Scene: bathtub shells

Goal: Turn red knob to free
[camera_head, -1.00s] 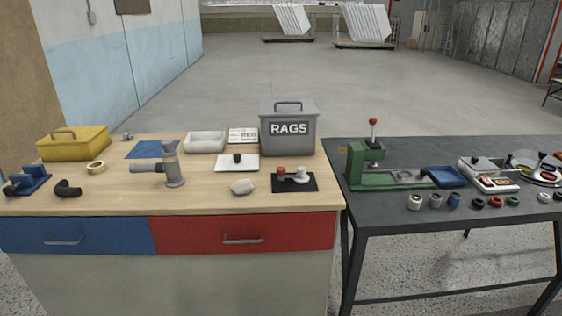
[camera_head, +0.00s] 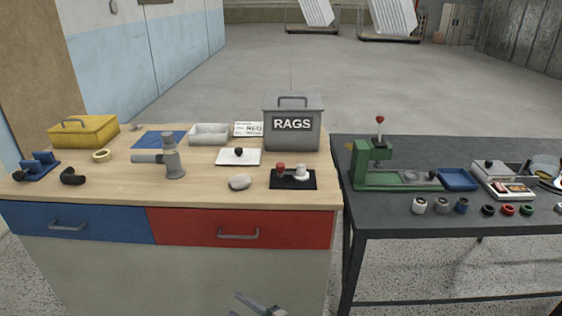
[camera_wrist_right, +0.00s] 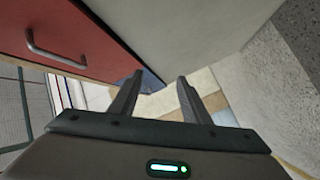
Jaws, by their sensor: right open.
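A red knob (camera_head: 281,168) stands upright on a black plate (camera_head: 307,184) near the front right of the wooden workbench. A white-grey round fitting (camera_head: 301,172) stands on the same plate, just right of the knob. Any marking for "free" is too small to read. My right gripper (camera_head: 258,304) shows at the bottom edge of the head view, in front of the bench and well short of the knob. In the right wrist view its two fingers (camera_wrist_right: 160,76) are apart with nothing between them. My left gripper is not in view.
The grey RAGS box (camera_head: 291,126) stands behind the plate. A white board with a black knob (camera_head: 238,156), a grey stone-like piece (camera_head: 239,182) and a grey pipe fitting (camera_head: 172,160) lie left. A red drawer (camera_head: 200,229) is below. The green press (camera_head: 372,165) stands on the dark table right.

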